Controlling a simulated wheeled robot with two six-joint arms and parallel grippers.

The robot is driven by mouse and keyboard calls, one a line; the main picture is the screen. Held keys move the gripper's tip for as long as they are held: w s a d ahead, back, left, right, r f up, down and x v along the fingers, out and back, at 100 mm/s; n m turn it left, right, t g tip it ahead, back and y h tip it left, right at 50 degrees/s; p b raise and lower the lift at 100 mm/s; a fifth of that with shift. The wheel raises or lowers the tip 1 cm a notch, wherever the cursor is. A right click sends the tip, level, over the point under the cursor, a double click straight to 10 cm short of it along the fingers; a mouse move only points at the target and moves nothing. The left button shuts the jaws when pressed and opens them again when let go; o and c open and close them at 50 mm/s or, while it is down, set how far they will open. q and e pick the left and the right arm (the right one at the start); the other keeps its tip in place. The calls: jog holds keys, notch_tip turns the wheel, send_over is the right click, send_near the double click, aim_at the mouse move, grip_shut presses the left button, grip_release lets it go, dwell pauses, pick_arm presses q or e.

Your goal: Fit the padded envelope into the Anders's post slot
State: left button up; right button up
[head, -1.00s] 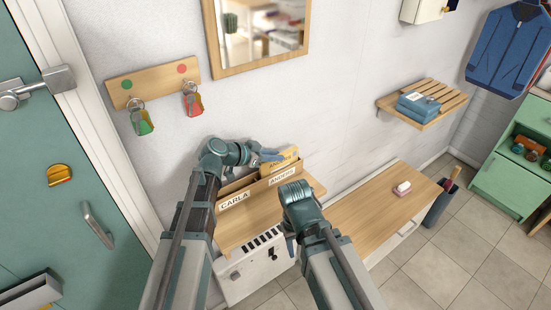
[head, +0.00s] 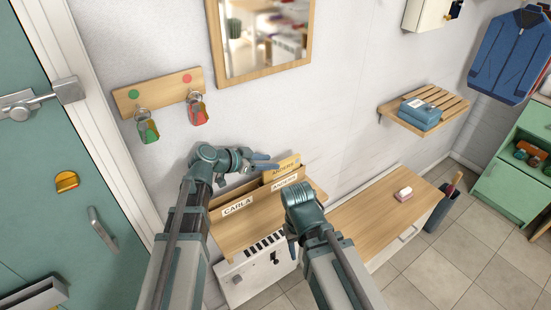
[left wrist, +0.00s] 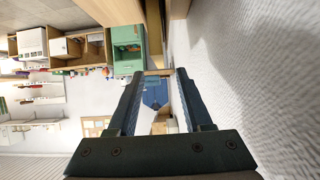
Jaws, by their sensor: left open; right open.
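The yellow padded envelope (head: 287,163), labelled ANDERS, stands upright in the wooden post holder (head: 243,191), behind the front label ANDERS (head: 284,181). Its lower part is hidden by the holder's front. My left gripper (head: 272,161) is open just left of the envelope's top, its fingers apart; whether one touches the envelope is unclear. In the left wrist view, the open fingers (left wrist: 160,82) have no envelope clearly between them. My right gripper (head: 291,243) hangs low in front of the holder, partly hidden by its own wrist.
The CARLA label (head: 237,206) marks the holder's left side. Keys hang on a board (head: 158,92) above left. A mirror (head: 263,38) hangs above.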

pick_arm(q)
jog(key=p+v, duration=0.3)
jog(key=v, duration=0.5)
jog(key=s+d+f+n+g+y, duration=0.25)
jog(key=s+d+f+g, duration=0.25)
jog(key=s+d+f, duration=0.3)
jog(key=s+a+f+n+g+y, duration=0.1)
jog(key=s+a+n+y, duration=0.1)
jog(key=s+y, duration=0.2)
jog(key=s+a+f+n+g+y, duration=0.1)
jog(key=s+a+f+n+y, duration=0.1)
jog(key=s+y, duration=0.2)
jog(key=s, duration=0.3)
jog(key=shift+s+f+g+y, duration=0.2)
jog(key=shift+g+y, duration=0.1)
jog(key=shift+y, duration=0.05)
